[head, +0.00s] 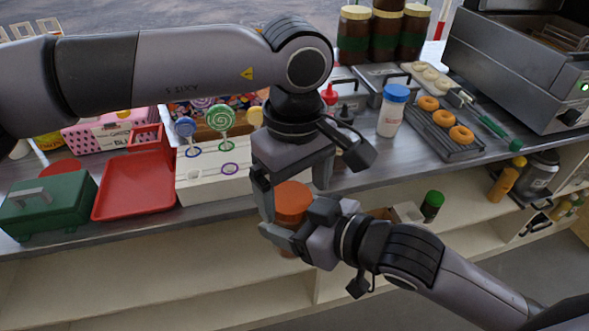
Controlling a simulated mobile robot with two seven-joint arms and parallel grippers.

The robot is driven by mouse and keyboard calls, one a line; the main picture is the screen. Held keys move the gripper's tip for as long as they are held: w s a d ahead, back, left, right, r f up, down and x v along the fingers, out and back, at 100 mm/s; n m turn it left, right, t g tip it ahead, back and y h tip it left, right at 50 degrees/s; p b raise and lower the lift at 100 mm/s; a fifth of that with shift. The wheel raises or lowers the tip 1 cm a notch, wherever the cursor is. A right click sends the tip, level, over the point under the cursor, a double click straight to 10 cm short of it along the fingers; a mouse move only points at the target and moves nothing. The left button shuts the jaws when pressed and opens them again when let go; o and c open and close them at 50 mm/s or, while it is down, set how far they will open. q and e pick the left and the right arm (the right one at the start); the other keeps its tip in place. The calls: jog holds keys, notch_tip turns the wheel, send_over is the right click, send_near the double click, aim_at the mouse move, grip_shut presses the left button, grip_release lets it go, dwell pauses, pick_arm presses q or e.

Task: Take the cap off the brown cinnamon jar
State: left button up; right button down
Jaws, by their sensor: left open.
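The brown cinnamon jar (287,252) has a wide orange-brown cap (292,200), which is on it. The jar is upright in front of the counter edge, with most of its body hidden. My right gripper (284,238) comes from the lower right and is shut on the jar's body below the cap. My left gripper (295,190) points down from above. It is open, its fingers on either side of the cap. I cannot tell whether they touch it.
A white jar with a blue cap (393,110) stands on the counter, beside a tray of doughnuts (446,140). A red tray (135,188) and a green box (48,208) are at the left. A green-capped jar (432,206) stands on the shelf below. The lower left shelf is clear.

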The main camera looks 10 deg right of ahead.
pick_arm(q)
jog(key=shift+f, duration=0.1)
jog(key=shift+d, duration=0.1)
jog(key=c, duration=1.1)
jog(key=n, duration=0.6)
jog(key=shift+w+n, duration=0.15)
jog(key=shift+n, duration=0.15)
jog(key=o, duration=1.2)
jog(key=shift+c, duration=0.2)
